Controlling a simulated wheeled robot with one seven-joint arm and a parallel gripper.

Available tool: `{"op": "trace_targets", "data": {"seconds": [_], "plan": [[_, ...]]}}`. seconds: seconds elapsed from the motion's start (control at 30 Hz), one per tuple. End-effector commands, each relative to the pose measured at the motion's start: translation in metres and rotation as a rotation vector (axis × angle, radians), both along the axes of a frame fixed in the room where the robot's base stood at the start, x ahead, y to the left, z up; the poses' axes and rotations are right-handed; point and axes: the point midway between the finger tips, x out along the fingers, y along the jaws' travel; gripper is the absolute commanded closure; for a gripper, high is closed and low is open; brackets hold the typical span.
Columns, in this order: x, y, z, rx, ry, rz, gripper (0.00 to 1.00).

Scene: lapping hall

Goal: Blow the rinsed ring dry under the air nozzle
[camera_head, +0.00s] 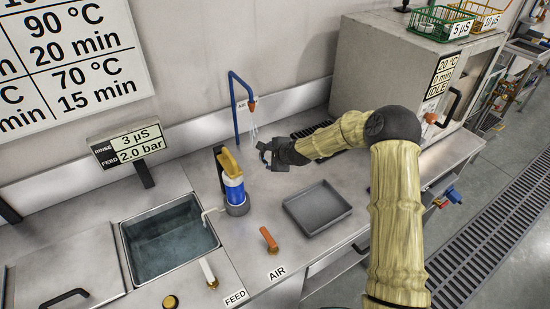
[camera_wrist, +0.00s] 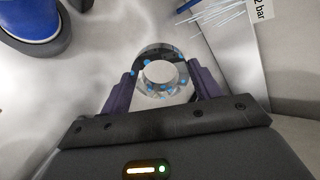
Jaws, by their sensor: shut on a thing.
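My gripper (camera_head: 265,151) is shut on the ring, over the bench just right of and below the air nozzle in the head view. In the wrist view the shiny metal ring (camera_wrist: 158,52) sits between the two dark fingers (camera_wrist: 160,90), with several blue drops on it. In the head view the ring is too small to make out. The air nozzle (camera_head: 252,105) is an orange tip on a bent blue pipe. Pale streaks (camera_head: 254,131) hang below it. They also show in the wrist view (camera_wrist: 215,12), apart from the ring. The orange AIR lever (camera_head: 268,239) is at the bench front.
A grey tray (camera_head: 335,212) lies in front. A water-filled sink (camera_head: 213,236) and a white FEED lever (camera_head: 208,272) are at left. A grey oven (camera_head: 385,62) stands at the back right.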

Motion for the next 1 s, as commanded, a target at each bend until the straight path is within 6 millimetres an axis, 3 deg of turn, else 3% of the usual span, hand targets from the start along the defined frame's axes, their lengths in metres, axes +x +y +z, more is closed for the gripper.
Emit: {"op": "trace_targets", "data": {"seconds": [1.0], "plan": [[0.063, 0.041, -0.006, 0.0, -0.003, -0.002, 0.7]]}}
